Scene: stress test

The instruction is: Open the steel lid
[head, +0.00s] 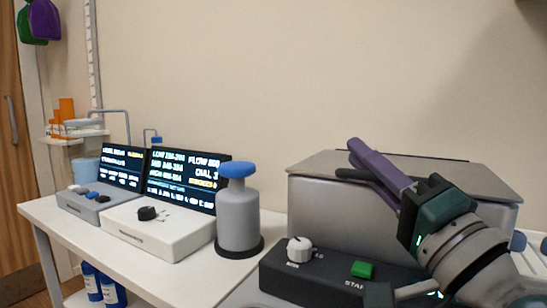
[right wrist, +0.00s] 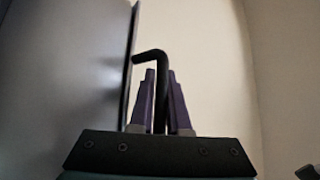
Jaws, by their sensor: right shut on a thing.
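The steel lid (head: 325,163) is a flat grey plate on top of a large grey steel box (head: 310,215), at the right of the head view. It looks about level there; a small gap cannot be ruled out. My right gripper (head: 362,160), with purple fingers, is at the lid's front part. In the right wrist view its fingers (right wrist: 160,95) are shut on a black bent handle (right wrist: 151,55), which stands between them. The handle also shows in the head view (head: 349,174), partly hidden by the fingers. The grey surface (right wrist: 65,70) fills the wrist view's left side. My left gripper is not seen.
A black control panel (head: 325,276) with a white knob (head: 299,249) and green button (head: 362,269) fronts the box. Left of it stand a grey bottle with a blue cap (head: 238,205) and white and grey devices with dark screens (head: 187,178). The wall rises close behind.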

